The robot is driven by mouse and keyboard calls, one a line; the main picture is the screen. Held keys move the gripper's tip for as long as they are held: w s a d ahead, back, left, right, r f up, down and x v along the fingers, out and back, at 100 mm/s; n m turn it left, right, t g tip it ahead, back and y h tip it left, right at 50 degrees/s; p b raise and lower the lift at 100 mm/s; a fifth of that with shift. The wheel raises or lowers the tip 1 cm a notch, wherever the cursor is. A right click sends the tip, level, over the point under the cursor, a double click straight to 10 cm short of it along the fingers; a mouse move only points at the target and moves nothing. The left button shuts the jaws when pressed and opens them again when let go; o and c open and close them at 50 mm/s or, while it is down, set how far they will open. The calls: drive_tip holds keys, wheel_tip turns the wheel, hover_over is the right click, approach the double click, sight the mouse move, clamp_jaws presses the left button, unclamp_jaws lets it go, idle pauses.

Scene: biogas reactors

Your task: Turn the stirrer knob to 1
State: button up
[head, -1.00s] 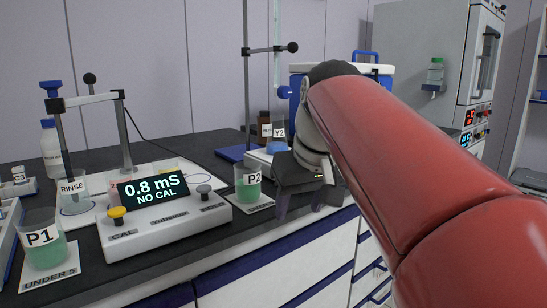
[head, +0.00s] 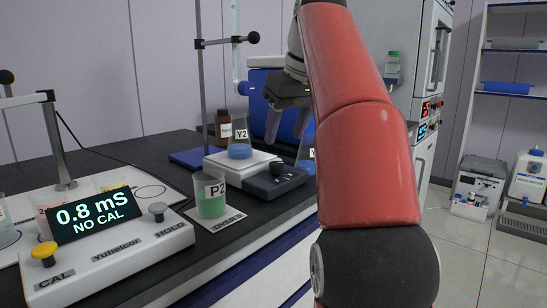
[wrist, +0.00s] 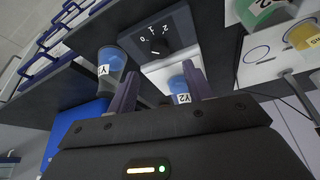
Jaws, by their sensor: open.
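The stirrer (head: 265,187) stands on the dark bench, with a white plate and a dark front panel. Its black knob (head: 276,169) also shows in the wrist view (wrist: 159,46), beside dial marks including 0, 1 and 2. I cannot tell surely which mark the knob points to. A flask of blue liquid labelled Y2 (head: 240,145) stands on the plate. My gripper (head: 287,120) is open and empty, above and behind the knob in the head view. In the wrist view its two fingers (wrist: 160,78) are apart and the knob lies beyond them, untouched.
A second flask (wrist: 112,62) stands right beside the stirrer, partly hidden by my arm in the head view. Beaker P2 (head: 211,195) stands to the stirrer's left. A stand rod (head: 203,90) rises behind. The conductivity meter (head: 100,245) is at front left.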

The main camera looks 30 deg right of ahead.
sight(276, 163)
drive_tip(key=b+x, duration=0.3)
drive_tip(key=x, duration=0.4)
drive_tip(key=shift+f, duration=0.2)
drive_tip(key=c, duration=1)
